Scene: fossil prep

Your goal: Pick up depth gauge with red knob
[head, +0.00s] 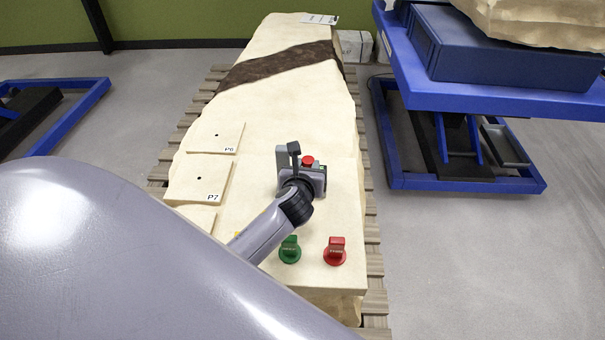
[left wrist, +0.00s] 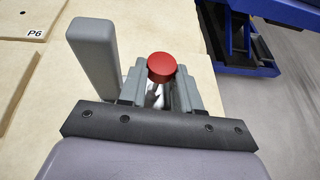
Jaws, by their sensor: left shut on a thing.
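The depth gauge with a red knob (head: 308,161) is at my left gripper, over the pale stone slab (head: 345,210). In the left wrist view its round red knob (left wrist: 161,67) shows between the grey fingers, with a thin metallic part below it. My left gripper (head: 304,170) is shut on the gauge; it also shows in the left wrist view (left wrist: 160,90). The gauge's lower part is mostly hidden by the gripper, and I cannot tell whether it touches the slab. My right gripper is not in view.
A green knob-shaped piece (head: 290,250) and a red one (head: 335,252) stand on the slab near its front. Flat plates marked P6 (head: 215,136) and P7 (head: 199,180) lie at its left. A blue lift table (head: 400,60) stands at the right.

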